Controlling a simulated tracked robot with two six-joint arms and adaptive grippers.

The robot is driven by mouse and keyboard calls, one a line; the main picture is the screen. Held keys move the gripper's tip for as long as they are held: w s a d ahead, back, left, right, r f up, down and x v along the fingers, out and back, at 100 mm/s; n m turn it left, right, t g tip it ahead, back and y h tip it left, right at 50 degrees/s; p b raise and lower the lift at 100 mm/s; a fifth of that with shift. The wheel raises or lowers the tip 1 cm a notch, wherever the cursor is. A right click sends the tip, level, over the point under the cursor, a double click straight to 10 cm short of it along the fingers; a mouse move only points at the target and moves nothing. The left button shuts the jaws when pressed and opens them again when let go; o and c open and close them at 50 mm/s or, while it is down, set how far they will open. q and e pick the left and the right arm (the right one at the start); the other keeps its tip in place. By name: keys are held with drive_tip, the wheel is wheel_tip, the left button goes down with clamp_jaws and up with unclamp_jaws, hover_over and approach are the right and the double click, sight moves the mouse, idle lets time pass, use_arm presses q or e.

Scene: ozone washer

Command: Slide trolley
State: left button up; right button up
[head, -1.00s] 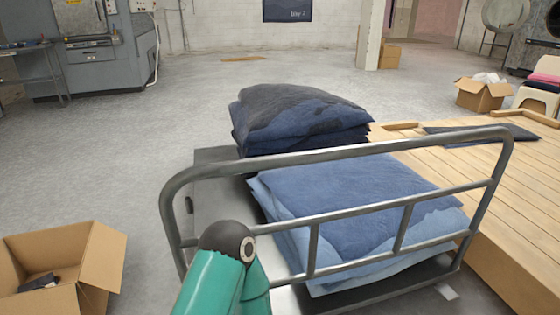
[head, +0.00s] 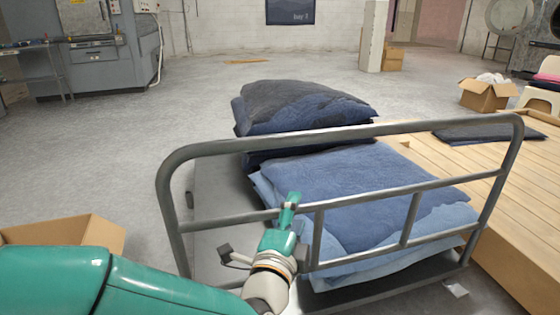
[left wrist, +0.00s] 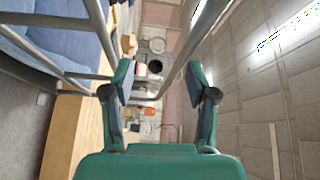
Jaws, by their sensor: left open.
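The trolley's grey metal handle frame (head: 340,137) stands across the middle of the head view, with its flat deck (head: 215,205) behind it. Folded blue fabric (head: 350,190) and a darker stack (head: 300,105) lie on the deck. My left gripper (head: 291,201) is in front of the handle frame's left half, below the top bar. In the left wrist view my left gripper (left wrist: 160,82) is open, its two green fingers apart with nothing held between them. The top bar (left wrist: 180,55) runs slanted between the fingers in that view. Contact with the frame cannot be told. My right gripper is out of view.
A wooden platform (head: 480,180) stands close along the trolley's right side. A cardboard box (head: 65,230) is on the floor at left, partly hidden by my arm. Another box (head: 487,94) stands at back right. The grey floor (head: 200,90) beyond the trolley is mostly clear.

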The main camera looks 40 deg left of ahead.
sight(279, 146)
use_arm(q)
drive_tip(key=s+a+r+y, duration=0.3)
drive_tip(key=s+r, duration=0.1)
drive_tip(key=r, duration=0.1)
drive_tip(key=shift+m+t, duration=0.3)
drive_tip(key=x, duration=0.5)
drive_tip(key=p+x, duration=0.1)
drive_tip(key=x, duration=1.1)
drive_tip(key=shift+s+a+r+p, duration=0.2)
drive_tip(key=shift+a+r+p, duration=0.1)
drive_tip(key=shift+p, duration=0.1)
clamp_jaws()
